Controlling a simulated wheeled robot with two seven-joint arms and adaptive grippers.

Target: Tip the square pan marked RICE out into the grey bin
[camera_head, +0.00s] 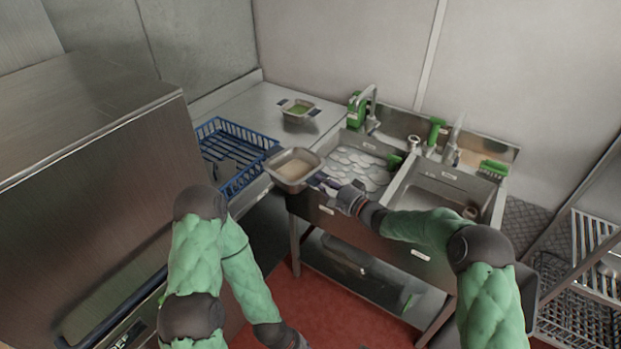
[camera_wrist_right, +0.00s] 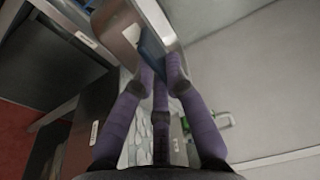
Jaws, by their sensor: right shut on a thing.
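A square metal pan (camera_head: 294,168) with pale contents is held in the air at the left end of the sink unit, roughly level. No RICE mark is readable on it. My right gripper (camera_head: 327,183) is shut on the pan's right side. In the right wrist view, its purple fingers (camera_wrist_right: 160,72) close on a dark blue tab at the edge of the pan (camera_wrist_right: 128,27). My left arm reaches down to the bottom edge of the head view, and its fingers are out of frame. I cannot make out a grey bin.
A second pan (camera_head: 298,110) with green contents stands on the steel counter (camera_head: 245,107). A blue wire rack (camera_head: 237,150) is left of the held pan. The sink unit (camera_head: 408,183) has taps and green bottles behind it. Red floor (camera_head: 335,318) lies open in front.

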